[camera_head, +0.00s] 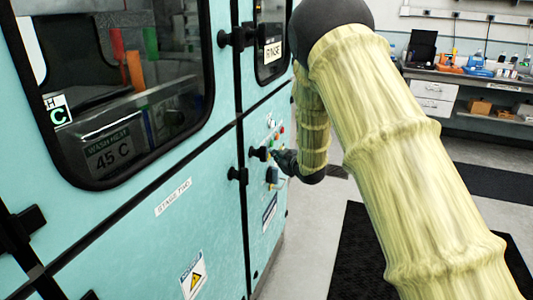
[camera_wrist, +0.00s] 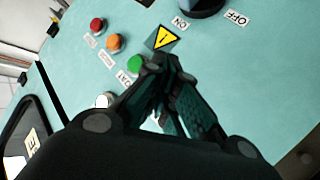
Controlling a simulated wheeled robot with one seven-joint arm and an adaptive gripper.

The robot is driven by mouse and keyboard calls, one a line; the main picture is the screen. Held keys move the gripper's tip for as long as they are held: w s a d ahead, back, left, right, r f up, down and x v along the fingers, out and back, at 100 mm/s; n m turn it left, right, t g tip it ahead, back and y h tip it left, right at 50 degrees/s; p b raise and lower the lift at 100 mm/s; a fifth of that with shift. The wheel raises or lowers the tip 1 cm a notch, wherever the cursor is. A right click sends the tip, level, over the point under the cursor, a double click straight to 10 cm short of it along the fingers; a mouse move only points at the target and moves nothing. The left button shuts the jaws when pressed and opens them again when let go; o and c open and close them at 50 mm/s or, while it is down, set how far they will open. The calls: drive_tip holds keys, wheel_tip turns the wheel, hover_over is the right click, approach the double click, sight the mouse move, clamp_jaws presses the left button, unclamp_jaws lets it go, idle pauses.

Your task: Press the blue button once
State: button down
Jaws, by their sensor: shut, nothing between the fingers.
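My gripper (camera_wrist: 158,66) is shut and empty, with its fingertips close to the teal control panel (camera_wrist: 240,90). In the wrist view a green button (camera_wrist: 135,64) shows just left of the fingertips, with an orange button (camera_wrist: 115,42) and a red button (camera_wrist: 97,24) further up and left. A white button (camera_wrist: 103,100) shows left of the fingers. I see no blue button clearly in either view; the fingers cover part of the panel. In the head view my gripper (camera_head: 279,156) is at the panel. Whether it touches anything there I cannot tell.
A dark switch (camera_wrist: 203,5) with ON and OFF labels sits at the top of the wrist view, near a yellow warning triangle (camera_wrist: 164,38). Black door handles (camera_head: 237,174) stick out left of the panel. A workbench (camera_head: 470,78) stands at the far right.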

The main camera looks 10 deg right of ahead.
drive_tip(key=shift+w+a, duration=0.1)
drive_tip(key=shift+a, duration=0.05)
idle(0.6)
drive_tip(key=shift+w+a, duration=0.1)
drive_tip(key=shift+a, duration=0.1)
drive_tip(key=shift+w+a, duration=0.3)
drive_tip(key=shift+a, duration=0.05)
idle(1.3)
drive_tip(key=shift+s+d, duration=0.1)
drive_tip(key=shift+d, duration=0.05)
drive_tip(key=shift+s+d, duration=0.4)
drive_tip(key=shift+d, duration=0.1)
drive_tip(key=s+d, duration=0.2)
drive_tip(key=d+p, duration=0.1)
drive_tip(key=d, duration=0.1)
drive_tip(key=shift+s+d, duration=0.1)
drive_tip(key=shift+s, duration=0.3)
idle(0.4)
idle(0.4)
